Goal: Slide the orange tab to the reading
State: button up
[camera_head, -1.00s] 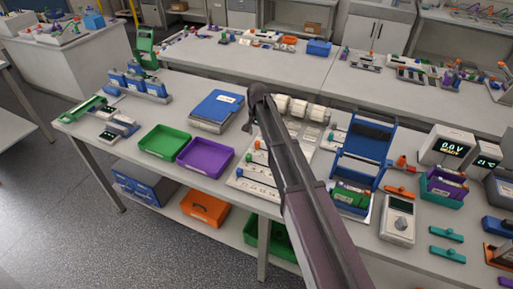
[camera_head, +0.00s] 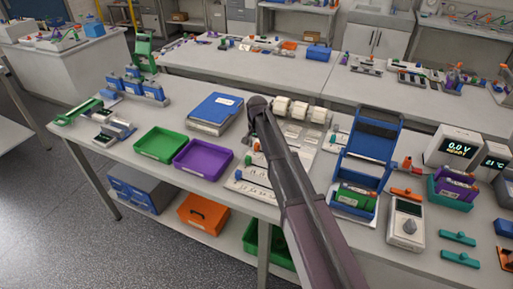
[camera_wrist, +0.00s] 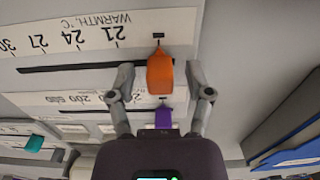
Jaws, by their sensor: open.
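In the wrist view an orange tab (camera_wrist: 160,72) sits on a dark slot beside a white scale (camera_wrist: 75,36) that reads upside down as WARMTH, °C. Its figures 21, 24, 27 and 30 run leftward. The tab is to the right of the 21 mark, beside a small dark mark. My gripper (camera_wrist: 160,80) is open, with one finger on each side of the tab and a gap visible on both sides. In the head view my arm hides much of the slider panel (camera_head: 238,184). A small display (camera_head: 495,163) there shows 21 °C.
A purple tab (camera_wrist: 163,116) is just below the orange one in the wrist view, between my fingers' bases. A teal tab (camera_wrist: 35,143) is at lower left. In the head view a purple tray (camera_head: 203,174) is left of the panel and a blue rack (camera_head: 371,145) right.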

grip_shut()
jog(key=shift+s+d, duration=0.35)
jog(key=shift+d, duration=0.55)
jog(key=shift+s+d, duration=0.3)
jog(key=shift+d, duration=0.55)
grip_release()
jog(key=shift+w+a, duration=0.1)
jog(key=shift+a, duration=0.05)
